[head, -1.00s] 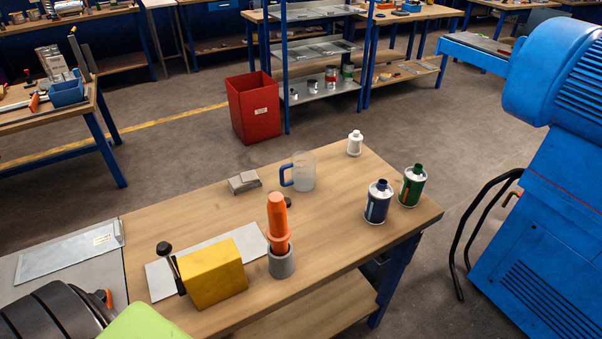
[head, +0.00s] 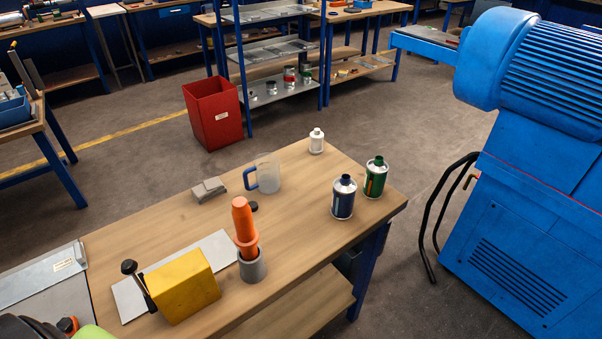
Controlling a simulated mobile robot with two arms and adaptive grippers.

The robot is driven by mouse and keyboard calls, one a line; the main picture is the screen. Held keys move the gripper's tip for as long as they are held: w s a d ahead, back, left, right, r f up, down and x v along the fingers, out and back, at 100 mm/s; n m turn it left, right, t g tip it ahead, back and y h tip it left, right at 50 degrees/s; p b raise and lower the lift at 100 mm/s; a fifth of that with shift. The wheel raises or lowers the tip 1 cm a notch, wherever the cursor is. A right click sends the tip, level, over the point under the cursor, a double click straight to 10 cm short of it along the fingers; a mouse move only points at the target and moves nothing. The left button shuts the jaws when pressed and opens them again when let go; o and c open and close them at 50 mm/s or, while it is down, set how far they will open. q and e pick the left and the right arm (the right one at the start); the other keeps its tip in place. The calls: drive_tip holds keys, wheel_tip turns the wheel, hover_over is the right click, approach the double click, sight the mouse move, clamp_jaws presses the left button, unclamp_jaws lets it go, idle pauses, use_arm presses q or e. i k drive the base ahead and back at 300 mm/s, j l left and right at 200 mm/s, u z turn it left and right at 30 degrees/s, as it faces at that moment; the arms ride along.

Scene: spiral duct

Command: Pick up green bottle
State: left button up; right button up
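The green bottle (head: 375,178) stands upright near the right end of the wooden workbench (head: 290,226). It is a small can-like bottle with a dark cap. A dark blue bottle (head: 343,198) stands just to its left and a little nearer, with a narrow gap between them. Neither of my grippers shows in the head view.
A white bottle (head: 316,141), a clear mug with blue handle (head: 264,174), an orange tool in a grey cup (head: 246,237) and a yellow block (head: 184,287) stand on the bench. A blue machine (head: 540,200) stands to the right, across a strip of floor.

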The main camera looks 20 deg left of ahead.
sight(378, 168)
drive_tip(key=i+l+u, duration=0.25)
drive_tip(key=i+l, duration=0.15)
drive_tip(key=l, duration=0.25)
drive_tip(key=i+l+u, duration=0.1)
drive_tip(key=l, duration=0.25)
drive_tip(key=i+l+u, duration=0.15)
drive_tip(key=l, duration=0.2)
drive_tip(key=i, duration=0.05)
